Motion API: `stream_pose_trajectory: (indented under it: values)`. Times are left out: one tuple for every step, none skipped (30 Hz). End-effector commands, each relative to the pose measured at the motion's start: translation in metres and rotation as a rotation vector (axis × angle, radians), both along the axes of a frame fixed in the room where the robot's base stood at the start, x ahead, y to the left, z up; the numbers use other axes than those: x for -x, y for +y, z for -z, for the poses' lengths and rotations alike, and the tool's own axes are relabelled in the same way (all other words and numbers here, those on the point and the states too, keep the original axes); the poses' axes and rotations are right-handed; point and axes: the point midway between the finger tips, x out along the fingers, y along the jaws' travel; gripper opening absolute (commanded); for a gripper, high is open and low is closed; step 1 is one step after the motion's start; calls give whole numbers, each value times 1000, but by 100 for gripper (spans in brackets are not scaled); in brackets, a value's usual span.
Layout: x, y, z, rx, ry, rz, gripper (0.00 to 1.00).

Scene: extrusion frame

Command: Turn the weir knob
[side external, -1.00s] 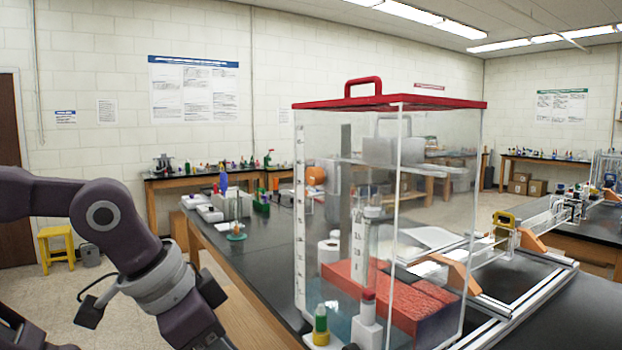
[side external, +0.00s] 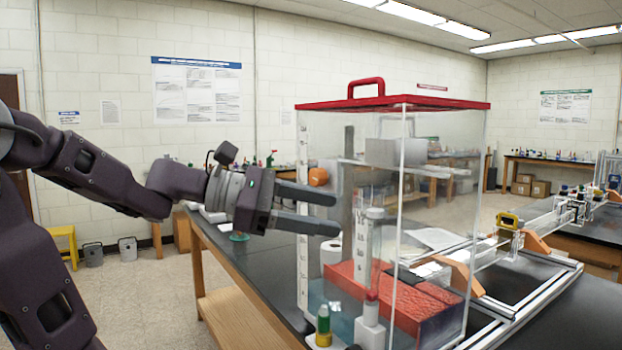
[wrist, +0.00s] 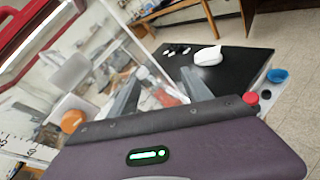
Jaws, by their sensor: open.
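An orange round knob (side external: 318,177), which looks like the weir knob, shows at the upper left of the clear tank (side external: 440,150) with a red lid. The orange knob also shows in the wrist view (wrist: 72,121), left of my fingers. My gripper (side external: 335,213) is open and empty, its two dark fingers pointing right. In the side view the upper finger lies just below the knob and overlaps the tank's left edge. No contact with the knob shows; the depth between them is hard to tell. In the wrist view the fingers (wrist: 160,72) are spread apart.
Red blocks (side external: 385,290) and a graduated column stand in the tank. The black bench (side external: 255,255) runs behind. A metal rail frame (side external: 530,290) lies to the right.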

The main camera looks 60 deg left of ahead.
Motion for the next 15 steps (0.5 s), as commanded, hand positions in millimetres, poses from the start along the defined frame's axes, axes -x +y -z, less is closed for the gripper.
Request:
stream_pose_trajectory:
  values:
    - [-10, 41, -8, 158, -11, -145, 57]
    - [-13, 65, -14, 250, -27, -227, 57]
    - [-13, 93, -19, 352, -49, -318, 57]
    - [-13, 110, -21, 413, -65, -373, 57]
    - [-11, 124, -23, 460, -80, -416, 57]
    - [-10, 138, -25, 507, -95, -459, 57]
    - [-9, 145, -26, 530, -104, -480, 57]
    - [-10, 149, -26, 545, -109, -492, 57]
    - [-14, 152, -26, 554, -111, -499, 57]
    - [-19, 152, -27, 556, -112, -500, 57]
    - [-24, 151, -27, 554, -112, -499, 57]
    - [-33, 151, -26, 554, -109, -498, 57]
    - [-39, 151, -27, 554, -110, -496, 57]
    - [-45, 151, -26, 553, -111, -496, 57]
    - [-53, 150, -27, 552, -112, -495, 57]
